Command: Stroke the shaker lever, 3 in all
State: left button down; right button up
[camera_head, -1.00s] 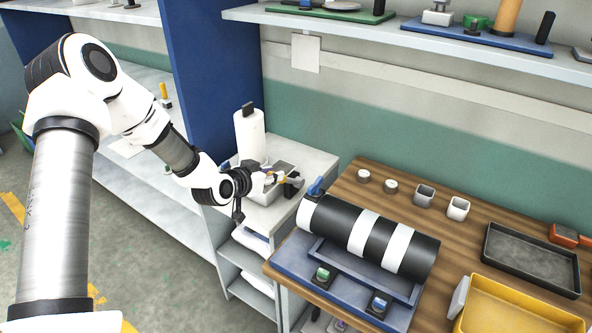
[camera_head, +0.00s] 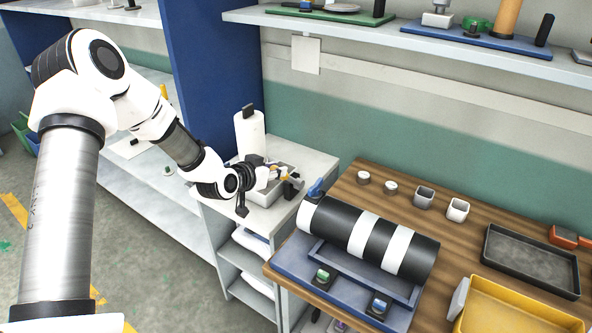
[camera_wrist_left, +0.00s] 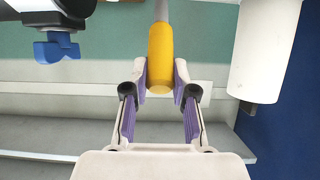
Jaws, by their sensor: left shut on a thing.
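My left gripper (camera_head: 284,174) reaches over the low grey cabinet beside the table. In the left wrist view my left gripper (camera_wrist_left: 160,82) is shut on the yellow grip of a lever (camera_wrist_left: 161,52), which lies between its purple-padded fingers. The lever's grey rod runs up out of the top of that view. A grey box-like unit (camera_head: 290,169), which seems to be the shaker, stands on the cabinet, partly hidden by my gripper. The lever's joint with it is hidden. My right gripper is not in view.
A black-and-white drum (camera_head: 372,238) with a blue handle (camera_head: 316,187) stands right of the gripper on the wooden table. A white roll (camera_head: 249,134) stands close behind. A blue panel (camera_head: 214,75) rises to the left. Trays and small cups occupy the table's right.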

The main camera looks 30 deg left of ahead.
pick_arm(q)
jog(key=shift+w+r, duration=0.55)
jog(key=shift+w, duration=0.1)
jog(key=shift+w+d+r, duration=0.1)
jog(key=shift+w+r, duration=0.5)
jog(key=shift+w, duration=0.2)
jog(key=c, duration=0.9)
grip_release()
jog(key=shift+w, duration=0.1)
jog(key=shift+o, duration=0.2)
jog(key=p+v, duration=0.6)
jog(key=v, duration=0.1)
